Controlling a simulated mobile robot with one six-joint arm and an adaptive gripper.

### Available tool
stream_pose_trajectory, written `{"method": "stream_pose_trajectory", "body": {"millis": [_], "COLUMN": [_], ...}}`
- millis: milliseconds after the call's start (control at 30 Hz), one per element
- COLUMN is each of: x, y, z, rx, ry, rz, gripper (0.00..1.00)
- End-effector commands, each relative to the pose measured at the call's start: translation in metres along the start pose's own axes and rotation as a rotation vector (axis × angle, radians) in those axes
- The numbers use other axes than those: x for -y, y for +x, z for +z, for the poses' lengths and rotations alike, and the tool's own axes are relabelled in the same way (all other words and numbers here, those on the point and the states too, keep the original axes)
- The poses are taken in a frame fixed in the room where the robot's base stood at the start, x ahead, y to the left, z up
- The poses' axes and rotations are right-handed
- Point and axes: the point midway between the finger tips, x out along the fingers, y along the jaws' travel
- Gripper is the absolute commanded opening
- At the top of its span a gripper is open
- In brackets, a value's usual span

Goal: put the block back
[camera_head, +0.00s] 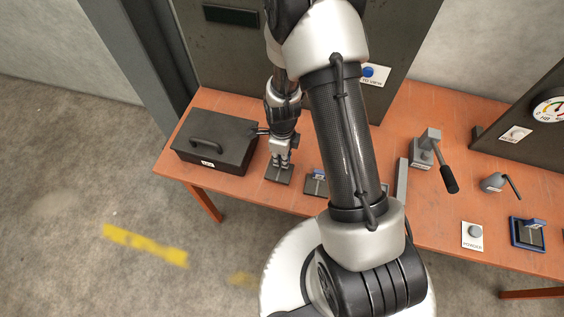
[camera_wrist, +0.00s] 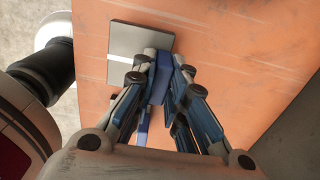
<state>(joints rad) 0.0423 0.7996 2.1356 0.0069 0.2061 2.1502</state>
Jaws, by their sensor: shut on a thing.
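My gripper (camera_head: 281,163) points down over a dark flat plate (camera_head: 279,178) on the orange table, beside the dark box. In the wrist view my gripper (camera_wrist: 160,75) has its fingers closed around a blue block (camera_wrist: 161,78), which is partly hidden by the fingers. The grey plate (camera_wrist: 126,42) shows just beyond the fingertips in that view. Whether the block touches the plate cannot be told. In the head view the block is too small and covered to make out.
A dark lidded box (camera_head: 215,142) stands close left of my gripper. A dark panel rises behind.

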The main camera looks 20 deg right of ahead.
Motion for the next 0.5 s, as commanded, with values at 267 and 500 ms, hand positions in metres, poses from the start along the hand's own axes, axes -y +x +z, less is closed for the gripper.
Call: {"method": "stream_pose_trajectory", "body": {"millis": [267,500], "x": [0.0,0.0], "y": [0.03,0.031], "z": [0.0,0.0], "rx": [0.0,0.0], "ry": [0.0,0.0], "rz": [0.0,0.0], "gripper": [0.0,0.0]}}
